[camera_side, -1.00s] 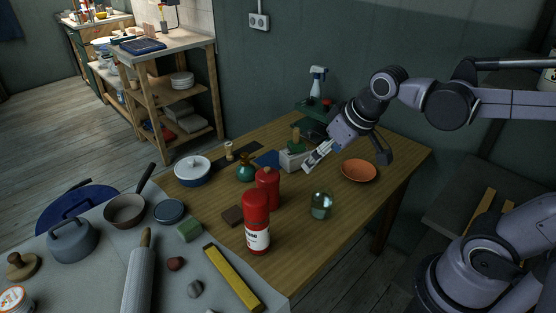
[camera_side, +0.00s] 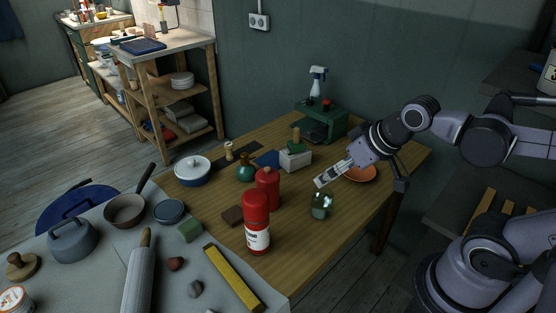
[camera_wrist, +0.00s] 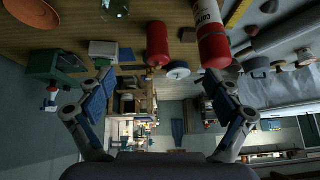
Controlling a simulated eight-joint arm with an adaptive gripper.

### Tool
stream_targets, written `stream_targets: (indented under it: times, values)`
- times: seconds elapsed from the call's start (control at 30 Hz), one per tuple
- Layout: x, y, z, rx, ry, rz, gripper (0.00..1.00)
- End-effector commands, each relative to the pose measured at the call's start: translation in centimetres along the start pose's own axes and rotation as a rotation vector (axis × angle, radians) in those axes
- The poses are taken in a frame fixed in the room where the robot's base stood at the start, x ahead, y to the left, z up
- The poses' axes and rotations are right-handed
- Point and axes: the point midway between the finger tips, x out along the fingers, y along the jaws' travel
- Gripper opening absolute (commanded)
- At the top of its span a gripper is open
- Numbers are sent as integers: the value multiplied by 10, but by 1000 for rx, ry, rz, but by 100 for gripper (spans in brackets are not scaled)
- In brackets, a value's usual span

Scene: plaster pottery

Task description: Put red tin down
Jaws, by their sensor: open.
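Two red containers stand upright on the wooden table, close together. One is a plain red canister (camera_side: 267,187) with a small knob on top. In front of it is a taller red cylinder (camera_side: 256,208) with a white label. I cannot tell for sure which is the red tin. Both also show in the wrist view, the plain one (camera_wrist: 157,42) in the middle and the labelled one (camera_wrist: 211,45) to the right. My gripper (camera_side: 320,182) is above the table to their right, clear of both. In the wrist view my gripper (camera_wrist: 155,105) is open, with nothing between its fingers.
A glass jar (camera_side: 320,206) stands just below my gripper. An orange bowl (camera_side: 360,173) is partly behind my wrist. A grey-white box (camera_side: 295,160), a green machine (camera_side: 330,118) and a teal flask (camera_side: 245,171) stand farther back. The table's front right is clear.

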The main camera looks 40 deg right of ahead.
Motion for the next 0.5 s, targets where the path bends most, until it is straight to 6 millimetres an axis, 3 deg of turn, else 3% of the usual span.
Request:
stream_targets:
  times: [0.27, 0.5]
  values:
    - [16, -5, -39, 366, -140, -82, 91]
    - [43, -6, -74, 702, -286, -161, 91]
